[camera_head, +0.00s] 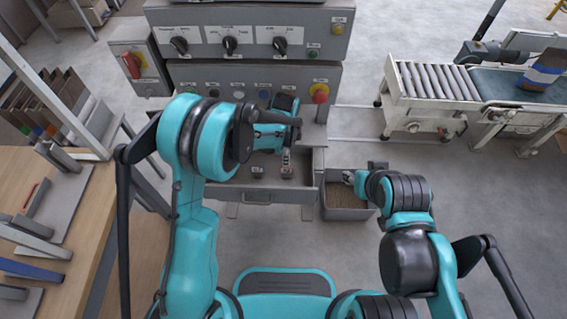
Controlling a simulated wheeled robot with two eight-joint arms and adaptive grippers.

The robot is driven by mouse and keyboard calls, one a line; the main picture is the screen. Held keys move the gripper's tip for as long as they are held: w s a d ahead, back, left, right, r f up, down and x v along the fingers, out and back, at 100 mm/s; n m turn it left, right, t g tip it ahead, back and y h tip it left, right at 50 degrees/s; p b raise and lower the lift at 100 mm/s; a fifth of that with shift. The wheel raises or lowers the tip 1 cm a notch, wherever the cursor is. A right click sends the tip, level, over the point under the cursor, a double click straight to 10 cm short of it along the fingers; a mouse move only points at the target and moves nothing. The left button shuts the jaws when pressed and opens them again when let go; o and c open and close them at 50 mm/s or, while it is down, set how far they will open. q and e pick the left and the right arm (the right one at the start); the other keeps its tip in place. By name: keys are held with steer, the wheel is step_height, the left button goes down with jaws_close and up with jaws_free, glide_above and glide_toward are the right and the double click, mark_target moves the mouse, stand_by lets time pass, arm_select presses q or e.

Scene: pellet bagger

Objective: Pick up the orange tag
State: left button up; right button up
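I cannot make out an orange tag for certain. An open grey drawer (235,184) below the control panel holds two small dark items, one of them at the left (258,171) and the other (288,173) at the right. My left arm reaches over the drawer. My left gripper (286,157) points down just above the right item; its fingers are too small to tell whether they are open or touching it. My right gripper (348,177) is over the left part of a grey bin of brown pellets (345,213), and its finger state is unclear.
The control panel (225,84) with knobs and a red button stands behind the drawer. A roller conveyor (435,82) carrying a bag (543,70) is at the right. A wooden bench (75,230) and a rack with colored tabs (50,131) are at the left. Floor at the lower right is clear.

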mark_target(287, 168)
arm_select(q)
steer(key=shift+m, duration=0.4)
steer(key=f, duration=0.2)
steer(key=f+b, duration=0.1)
steer(key=f, duration=0.1)
steer(key=shift+w+d, duration=0.15)
steer(key=shift+d, duration=0.2)
step_height(287, 168, down, 6)
steer(key=b, duration=0.2)
steer(key=shift+a+r+b, duration=0.1)
steer(key=shift+r+b, duration=0.15)
steer(key=shift+b, duration=0.15)
steer(key=shift+r, duration=0.1)
steer(key=shift+c, duration=0.3)
jaws_close()
